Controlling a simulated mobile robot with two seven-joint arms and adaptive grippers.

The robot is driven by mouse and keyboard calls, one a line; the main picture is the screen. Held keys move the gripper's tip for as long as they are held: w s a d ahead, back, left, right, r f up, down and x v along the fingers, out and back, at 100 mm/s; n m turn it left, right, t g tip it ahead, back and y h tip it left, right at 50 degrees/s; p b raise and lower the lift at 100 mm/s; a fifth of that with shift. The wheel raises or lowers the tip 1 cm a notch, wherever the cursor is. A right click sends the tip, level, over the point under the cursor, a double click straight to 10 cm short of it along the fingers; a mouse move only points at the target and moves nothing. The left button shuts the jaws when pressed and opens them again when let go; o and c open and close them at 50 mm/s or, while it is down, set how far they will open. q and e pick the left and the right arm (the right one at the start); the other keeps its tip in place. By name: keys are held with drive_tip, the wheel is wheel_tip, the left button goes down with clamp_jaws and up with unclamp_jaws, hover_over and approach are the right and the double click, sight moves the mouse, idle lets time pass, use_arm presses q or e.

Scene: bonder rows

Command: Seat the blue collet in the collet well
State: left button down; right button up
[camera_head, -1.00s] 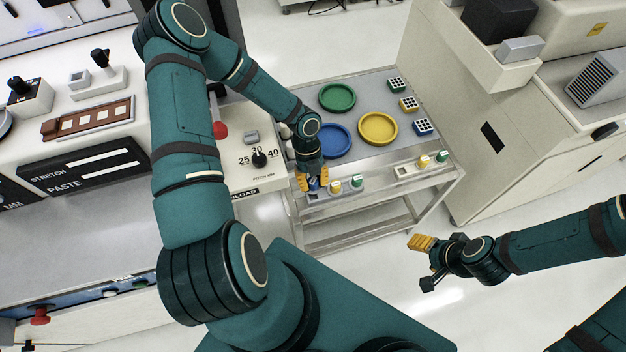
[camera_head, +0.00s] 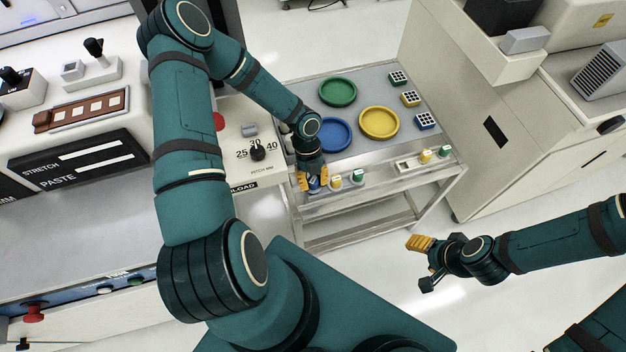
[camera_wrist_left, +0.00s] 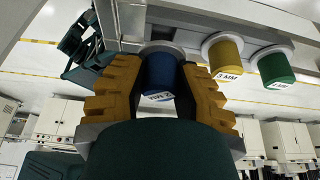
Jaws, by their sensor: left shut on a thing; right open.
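The blue collet (camera_wrist_left: 160,80) is between the ridged yellow fingers of my left gripper (camera_wrist_left: 157,95), which are shut on it. Its far end is against or very near a grey ring on the rail; I cannot tell if they touch. In the head view my left gripper (camera_head: 313,181) is at the cart's front-left edge, with little of the blue collet showing. A yellow collet (camera_head: 335,182) and a green collet (camera_head: 358,176) stand just right of it. My right gripper (camera_head: 420,243) is open and empty, clear of the cart. I cannot identify the collet well for certain.
The cart top (camera_head: 368,84) holds a green dish (camera_head: 338,92), a blue dish (camera_head: 333,134) and a yellow dish (camera_head: 379,121). A front holder (camera_head: 404,166) has an empty-looking place beside yellow and green pieces. A machine with a dial (camera_head: 258,152) adjoins the cart's left.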

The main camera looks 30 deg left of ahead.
sight(313, 186)
idle(0.3)
use_arm(q)
drive_tip(key=shift+f+b, duration=0.8)
drive_tip(key=shift+f, duration=0.3)
drive_tip(key=shift+f, duration=0.25)
drive_tip(key=shift+f+b, duration=0.2)
drive_tip(key=shift+b, duration=0.15)
drive_tip(key=c, duration=0.7)
unclamp_jaws()
drive_tip(key=shift+c, duration=0.2)
drive_tip(key=shift+r, duration=0.1)
